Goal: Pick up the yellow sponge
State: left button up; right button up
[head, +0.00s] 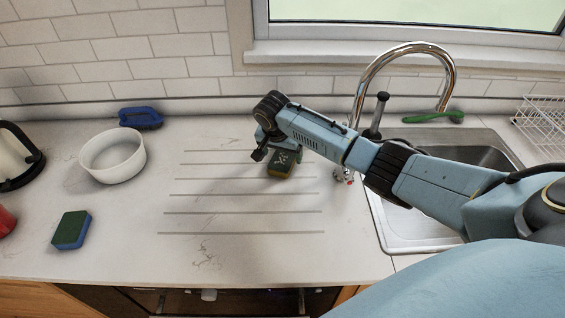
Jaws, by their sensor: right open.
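The yellow sponge (281,170) lies on the counter's grooved drainboard area, left of the sink. It has a dark green, speckled top and a yellow lower side. My right gripper (262,150) is open at the sponge's upper left, with its wrist bent down over the far side. Whether a finger touches the sponge cannot be told, as the wrist hides part of its far edge. My left gripper is not in view.
A blue-and-green sponge (71,230), a white bowl (112,157) and a blue brush (141,118) stand to the left. The sink (412,232) and chrome faucet (402,48) are on the right. A green brush (433,117) lies behind the sink. The grooved counter (245,222) in front is clear.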

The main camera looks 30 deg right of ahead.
jog(key=shift+x, duration=0.95)
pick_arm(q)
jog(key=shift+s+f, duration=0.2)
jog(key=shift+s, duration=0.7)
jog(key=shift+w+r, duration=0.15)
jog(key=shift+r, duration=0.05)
pick_arm(e)
jog(key=shift+f, duration=0.3)
jog(key=c, duration=0.7)
